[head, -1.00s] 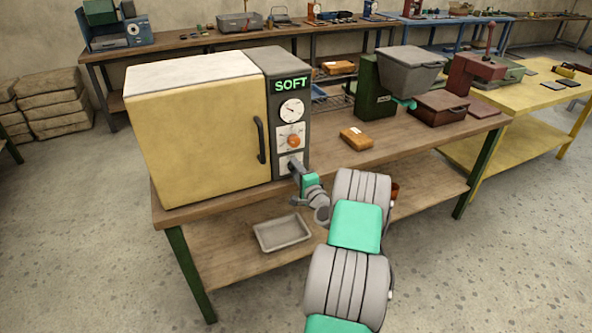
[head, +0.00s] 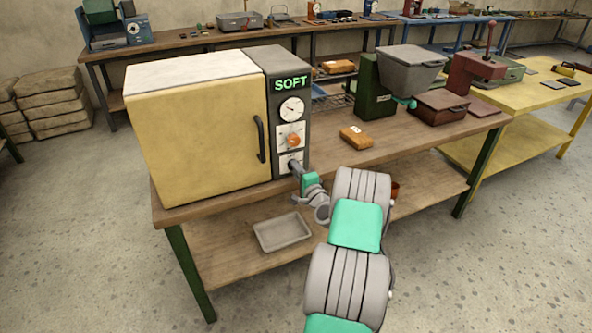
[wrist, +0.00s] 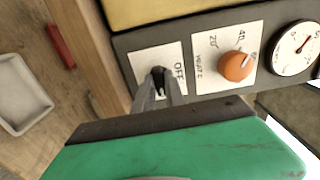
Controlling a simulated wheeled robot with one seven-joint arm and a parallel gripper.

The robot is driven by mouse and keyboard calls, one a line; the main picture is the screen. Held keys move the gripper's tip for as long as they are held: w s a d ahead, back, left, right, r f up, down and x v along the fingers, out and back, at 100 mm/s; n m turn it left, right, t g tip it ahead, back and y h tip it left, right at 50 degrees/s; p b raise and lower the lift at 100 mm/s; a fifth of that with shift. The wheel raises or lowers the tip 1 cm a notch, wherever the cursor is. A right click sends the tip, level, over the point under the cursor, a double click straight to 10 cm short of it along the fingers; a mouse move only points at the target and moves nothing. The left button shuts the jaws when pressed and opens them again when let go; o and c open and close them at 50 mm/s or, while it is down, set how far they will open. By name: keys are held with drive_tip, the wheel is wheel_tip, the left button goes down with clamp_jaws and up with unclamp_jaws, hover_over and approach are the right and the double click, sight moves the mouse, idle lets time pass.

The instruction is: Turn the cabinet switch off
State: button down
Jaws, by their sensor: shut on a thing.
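The cabinet (head: 198,135) has a cream door, a white top and a dark control panel on its right. The switch's white plate (wrist: 172,55) is low on the panel, with the word OFF readable in the wrist view. My gripper (wrist: 159,80) is at this plate, its fingers shut on the small dark switch lever (wrist: 158,73). The fingers hide most of the lever, so I cannot tell its setting. In the head view, my gripper (head: 293,166) reaches the bottom of the panel from the front right.
Above the switch are an orange dial (head: 294,141), a round gauge (head: 292,109) and a green SOFT display (head: 291,84). An orange package (head: 356,138) lies on the bench to the right. A grey tray (head: 283,233) sits on the lower shelf.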

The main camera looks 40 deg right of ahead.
drive_tip(key=shift+f+b, duration=0.1)
drive_tip(key=shift+b, duration=0.2)
drive_tip(key=shift+n+b, duration=8.8)
drive_tip(key=shift+b, duration=5.2)
drive_tip(key=c, duration=1.4)
unclamp_jaws()
